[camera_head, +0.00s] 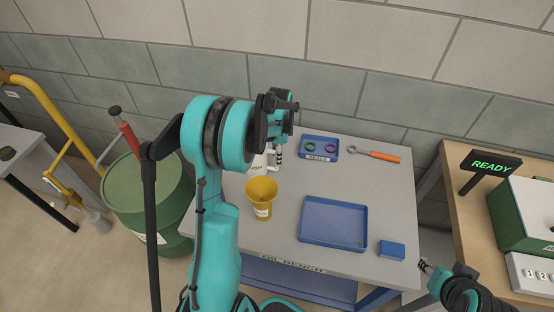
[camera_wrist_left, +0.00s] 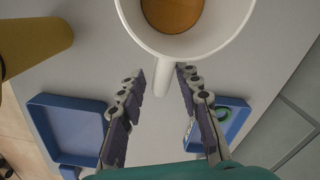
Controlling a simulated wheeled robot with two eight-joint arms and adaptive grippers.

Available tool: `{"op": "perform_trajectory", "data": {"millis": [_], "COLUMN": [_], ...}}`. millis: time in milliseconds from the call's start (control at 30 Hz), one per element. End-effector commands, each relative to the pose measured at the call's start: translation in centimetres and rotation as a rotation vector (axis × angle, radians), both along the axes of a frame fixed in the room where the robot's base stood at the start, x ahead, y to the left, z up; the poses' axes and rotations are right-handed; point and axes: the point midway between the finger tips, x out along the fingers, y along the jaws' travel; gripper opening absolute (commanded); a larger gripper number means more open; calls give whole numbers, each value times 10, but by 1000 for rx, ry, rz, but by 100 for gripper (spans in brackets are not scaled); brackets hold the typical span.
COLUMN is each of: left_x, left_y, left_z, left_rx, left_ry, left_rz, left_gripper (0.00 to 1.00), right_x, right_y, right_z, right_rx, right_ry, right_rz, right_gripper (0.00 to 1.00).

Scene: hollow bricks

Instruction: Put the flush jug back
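A white jug (camera_head: 259,162) with dark lettering stands at the back left of the grey bench, partly hidden behind my left arm. In the left wrist view the white jug (camera_wrist_left: 228,30) shows its round mouth and brown-orange contents. Which vessel is the flush jug, I cannot read. A yellow cup-shaped vessel (camera_head: 262,190) with a label stands in front of it. My left gripper (camera_head: 281,153) is at the white jug; in the wrist view its fingers (camera_wrist_left: 162,80) are apart on either side of the jug's near side. Firm contact is not visible. My right gripper (camera_head: 426,267) is beyond the bench's right front corner.
A blue tray (camera_head: 333,243) and a small blue block (camera_head: 392,250) lie at the front right. A small blue tray with green and purple rings (camera_head: 319,149) and an orange-handled tool (camera_head: 375,155) lie at the back. A green drum (camera_head: 145,190) stands left.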

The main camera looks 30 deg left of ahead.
Motion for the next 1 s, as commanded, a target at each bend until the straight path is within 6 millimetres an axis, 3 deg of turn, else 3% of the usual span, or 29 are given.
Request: {"op": "perform_trajectory", "data": {"millis": [33,200,467,567,767,1000], "left_x": [0,0,0,-6,-42,-109], "left_y": [0,-1,-3,-12,-62,-126], "left_z": [16,52,82,95,141,175], "left_rx": [0,0,1,6,18,-47], "left_ry": [0,0,-2,-24,-160,-372], "left_rz": [0,0,3,30,200,465], "left_gripper": [34,34,34,34,34,34], "right_x": [0,0,0,0,0,0], "right_y": [0,0,0,0,0,0], "right_z": [7,17,23,23,23,23], "right_rx": [0,0,0,0,0,0], "right_ry": [0,0,0,0,0,0], "right_rz": [0,0,0,0,0,0], "right_gripper": [40,40,40,40,40,40]}}
